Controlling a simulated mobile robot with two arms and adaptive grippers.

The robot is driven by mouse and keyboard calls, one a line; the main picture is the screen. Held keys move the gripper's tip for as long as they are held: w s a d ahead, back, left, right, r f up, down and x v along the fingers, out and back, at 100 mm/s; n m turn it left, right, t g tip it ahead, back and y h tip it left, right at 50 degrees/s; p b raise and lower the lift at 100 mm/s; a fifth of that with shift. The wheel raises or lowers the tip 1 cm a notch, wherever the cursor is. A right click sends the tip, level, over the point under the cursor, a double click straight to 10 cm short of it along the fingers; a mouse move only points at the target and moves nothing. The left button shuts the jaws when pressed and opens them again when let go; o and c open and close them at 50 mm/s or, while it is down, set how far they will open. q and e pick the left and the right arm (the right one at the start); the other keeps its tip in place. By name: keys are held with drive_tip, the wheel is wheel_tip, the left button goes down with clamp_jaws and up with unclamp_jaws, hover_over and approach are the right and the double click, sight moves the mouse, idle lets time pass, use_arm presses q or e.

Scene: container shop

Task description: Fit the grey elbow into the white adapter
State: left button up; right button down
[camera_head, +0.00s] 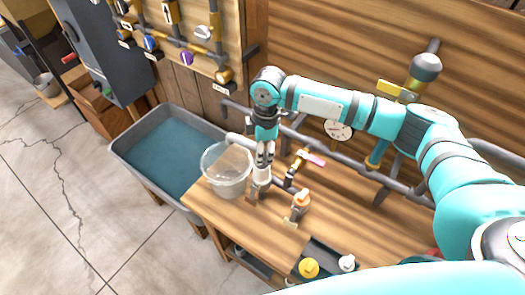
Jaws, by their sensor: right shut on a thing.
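My right gripper (264,158) points straight down over the wooden bench, next to the clear bucket. It is shut, and the small grey part between its fingers, which I take as the grey elbow, is mostly hidden by them. Directly below the fingertips, a white cylindrical piece (262,177), which looks like the white adapter, stands upright on a small brown-grey holder (255,194). The fingertips are at or just above its top; I cannot tell whether the parts touch or fit together. My left gripper is out of view.
The clear bucket (227,184) stands close on the left of the gripper. A grey water trough (150,139) lies further left. An orange-topped fitting (302,199) and a pink-handled valve (314,158) are to the right. Pipes and a gauge (338,130) line the back wall. The bench's front left is clear.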

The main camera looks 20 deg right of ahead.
drive_tip(key=shift+f, duration=0.55)
drive_tip(key=c, duration=1)
unclamp_jaws()
drive_tip(key=shift+s, duration=0.1)
drive_tip(key=r, duration=1.2)
drive_tip(key=shift+w+d, duration=0.25)
drive_tip(key=shift+d, duration=0.15)
